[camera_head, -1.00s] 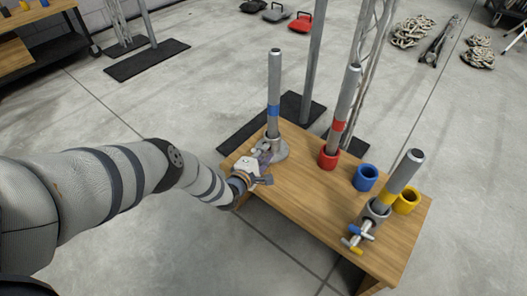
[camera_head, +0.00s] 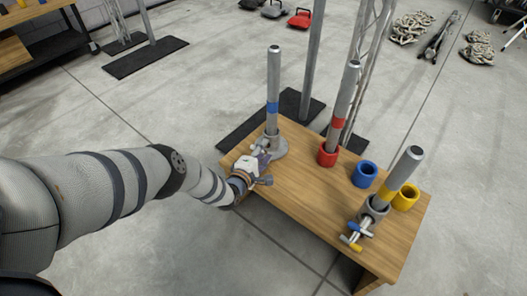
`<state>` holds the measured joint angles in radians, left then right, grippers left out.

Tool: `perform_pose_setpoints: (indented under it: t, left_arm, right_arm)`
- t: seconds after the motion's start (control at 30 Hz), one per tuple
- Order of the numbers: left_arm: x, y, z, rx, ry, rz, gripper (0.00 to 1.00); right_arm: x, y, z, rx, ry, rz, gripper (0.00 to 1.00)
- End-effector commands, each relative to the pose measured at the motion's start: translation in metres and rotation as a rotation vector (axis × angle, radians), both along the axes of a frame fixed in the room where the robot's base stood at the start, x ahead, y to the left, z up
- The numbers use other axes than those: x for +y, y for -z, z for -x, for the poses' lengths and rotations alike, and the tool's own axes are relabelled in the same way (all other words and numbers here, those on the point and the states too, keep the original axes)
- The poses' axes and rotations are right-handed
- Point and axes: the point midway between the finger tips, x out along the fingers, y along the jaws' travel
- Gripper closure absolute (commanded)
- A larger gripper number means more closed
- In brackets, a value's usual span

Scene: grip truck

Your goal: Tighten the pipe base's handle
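The pipe base (camera_head: 279,153) is a round grey metal base near the left back corner of the wooden table (camera_head: 310,195). A grey pipe with a blue band (camera_head: 273,85) stands upright in it. My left gripper (camera_head: 263,160) is at the left side of this base, by its handle. The handle is mostly hidden by the gripper, and I cannot tell whether the fingers are closed on it.
A pipe with a red band (camera_head: 342,105) leans in a red ring (camera_head: 327,154). A blue ring (camera_head: 365,174) and a yellow ring (camera_head: 405,197) stand on the table. Truss posts rise behind it. The table's front middle is clear.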

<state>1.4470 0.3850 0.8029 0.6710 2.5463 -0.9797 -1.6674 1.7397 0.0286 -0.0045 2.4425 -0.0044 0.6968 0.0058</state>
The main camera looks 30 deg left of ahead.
Motion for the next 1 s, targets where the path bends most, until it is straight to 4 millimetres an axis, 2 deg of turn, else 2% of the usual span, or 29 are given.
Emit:
perform_pose_setpoints:
  t: [0.2,0.33,0.43,0.73,0.83,1.0]
  left_arm:
    - [-0.001,-0.001,0.000,-0.002,0.000,0.001,0.62]
    - [-0.002,-0.003,0.011,0.001,0.001,0.002,0.62]
    - [-0.004,-0.008,0.028,0.000,-0.001,0.005,0.62]
    - [-0.015,-0.024,0.096,0.000,-0.001,0.002,0.62]
    - [-0.017,-0.027,0.109,0.000,0.000,0.002,0.62]
    - [-0.018,-0.029,0.115,-0.002,-0.001,-0.001,0.62]
  right_arm:
    - [0.000,0.000,0.000,0.000,0.000,0.000,0.49]
    - [0.000,0.000,0.000,0.000,0.000,0.000,0.49]
    - [0.000,0.000,0.000,0.000,0.000,0.000,0.49]
    - [0.000,0.000,0.000,0.000,0.000,0.000,0.49]
    - [0.000,0.000,0.000,0.000,0.000,0.000,0.49]
    - [0.000,0.000,0.000,0.000,0.000,0.000,0.49]
